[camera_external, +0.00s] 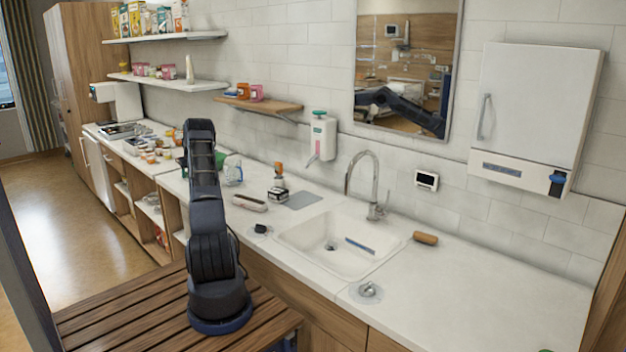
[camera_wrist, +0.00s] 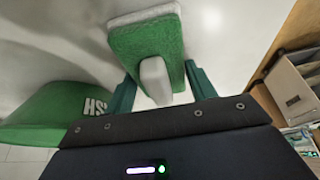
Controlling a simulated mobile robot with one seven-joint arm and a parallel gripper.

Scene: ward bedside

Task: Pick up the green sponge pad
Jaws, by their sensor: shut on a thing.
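The green sponge pad (camera_wrist: 140,42), with a pale layer along its far edge, is at the upper middle of the wrist view. My gripper (camera_wrist: 162,88) has one green finger on each side of it and is shut on the pad. A white rounded piece (camera_wrist: 156,82) shows between the fingers, in front of the pad; I cannot tell whether it belongs to the pad. In the external view my arm reaches over the counter at the left, and it hides the fingers and the pad.
A green item with white letters (camera_wrist: 50,118) lies close on the left in the wrist view. In the external view, a clear container (camera_external: 232,170), a small orange-capped bottle (camera_external: 280,176) and the sink (camera_external: 300,232) are right of my arm. The counter right of the sink is mostly clear.

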